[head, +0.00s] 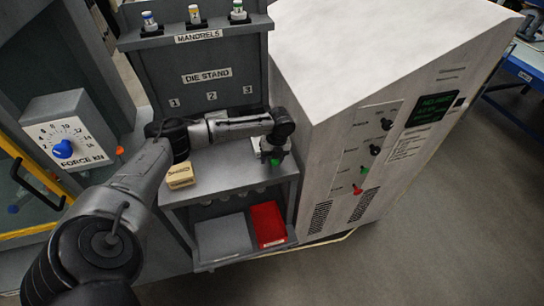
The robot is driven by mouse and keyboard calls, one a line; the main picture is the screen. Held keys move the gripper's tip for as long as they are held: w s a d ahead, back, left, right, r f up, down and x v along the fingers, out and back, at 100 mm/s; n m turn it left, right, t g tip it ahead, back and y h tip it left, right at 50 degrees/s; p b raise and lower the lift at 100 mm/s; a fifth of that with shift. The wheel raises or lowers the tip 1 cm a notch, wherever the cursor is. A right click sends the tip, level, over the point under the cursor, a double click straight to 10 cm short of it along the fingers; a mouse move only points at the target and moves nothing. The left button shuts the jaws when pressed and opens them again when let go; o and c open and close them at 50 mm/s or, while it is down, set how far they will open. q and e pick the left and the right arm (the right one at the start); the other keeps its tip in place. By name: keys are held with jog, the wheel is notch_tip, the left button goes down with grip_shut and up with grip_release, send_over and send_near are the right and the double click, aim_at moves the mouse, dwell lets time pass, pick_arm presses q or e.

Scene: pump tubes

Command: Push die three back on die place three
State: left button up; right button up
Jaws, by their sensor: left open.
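The die stand (203,125) has a back panel marked 1, 2 and 3 above a grey shelf. A small part with a green face (275,161), probably die three, is at the right of the shelf, below the number 3. My left arm reaches across the shelf from the left, and its gripper (270,152) points down at this part. The gripper is open; it covers much of the part, and I cannot tell whether they touch. Die place three is hidden by the arm and gripper. My right gripper is out of view.
A cream labelled box (180,176) sits at the shelf's left. Mandrels with blue, yellow and green caps stand on top (194,14). A grey bin (223,238) and a red bin (268,224) are below. A white cabinet (350,120) stands close on the right.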

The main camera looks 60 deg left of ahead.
pick_arm(q)
grip_shut()
dwell(0.4)
